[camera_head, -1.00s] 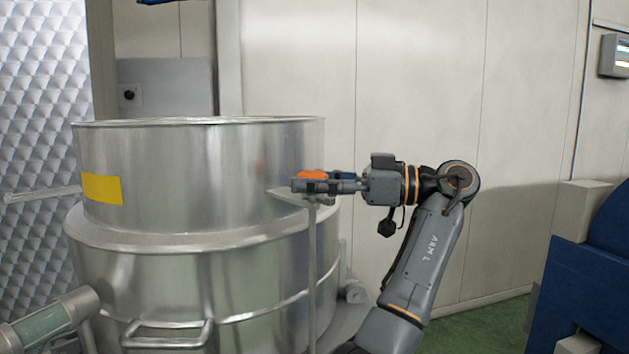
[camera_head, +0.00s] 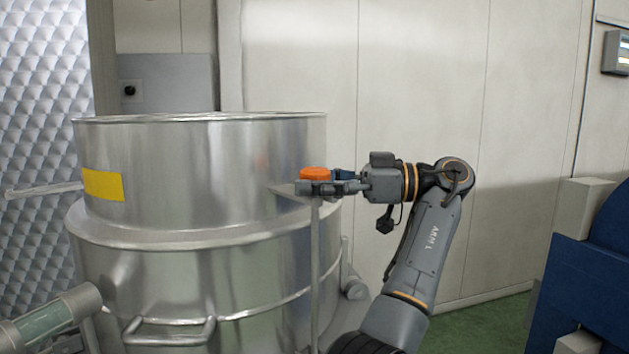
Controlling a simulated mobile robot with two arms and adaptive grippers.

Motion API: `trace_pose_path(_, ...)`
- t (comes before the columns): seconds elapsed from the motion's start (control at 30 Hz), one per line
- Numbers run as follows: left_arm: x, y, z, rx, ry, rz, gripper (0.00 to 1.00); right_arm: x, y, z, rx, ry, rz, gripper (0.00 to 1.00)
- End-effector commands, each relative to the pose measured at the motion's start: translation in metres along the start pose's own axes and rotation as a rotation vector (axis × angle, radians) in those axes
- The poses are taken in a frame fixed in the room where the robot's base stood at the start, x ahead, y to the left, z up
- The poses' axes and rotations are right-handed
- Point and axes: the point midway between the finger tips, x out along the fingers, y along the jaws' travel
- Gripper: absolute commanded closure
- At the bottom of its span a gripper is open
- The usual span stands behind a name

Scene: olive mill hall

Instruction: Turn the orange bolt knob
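The orange bolt knob (camera_head: 314,174) sits by the right side of the big steel drum, above a small metal bracket plate (camera_head: 284,190). The near finger lies in front of the knob's lower part. The far finger is mostly hidden behind the knob, so I cannot tell whether the fingers press on it or stand apart around it. My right gripper is out of view.
The steel drum (camera_head: 200,175) with a yellow label (camera_head: 103,185) and a front handle (camera_head: 168,333) fills the left. A thin post (camera_head: 315,260) stands under the bracket. Blue machinery (camera_head: 585,285) stands at the right. Some green floor (camera_head: 480,325) is clear between.

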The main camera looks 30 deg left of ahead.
Motion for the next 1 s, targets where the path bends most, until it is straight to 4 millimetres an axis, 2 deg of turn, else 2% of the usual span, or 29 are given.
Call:
trace_pose_path(0.27,0.0,0.0,-0.007,-0.005,0.002,0.001,0.31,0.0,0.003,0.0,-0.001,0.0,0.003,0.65)
trace_pose_path(0.37,0.0,-0.001,-0.021,-0.006,0.001,0.001,0.31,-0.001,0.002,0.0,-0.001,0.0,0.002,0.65)
trace_pose_path(0.7,0.001,0.0,-0.084,-0.001,-0.001,0.0,0.31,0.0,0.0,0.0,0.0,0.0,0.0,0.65)
trace_pose_path(1.0,0.001,0.0,-0.101,-0.001,0.001,0.001,0.31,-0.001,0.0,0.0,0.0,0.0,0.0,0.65)
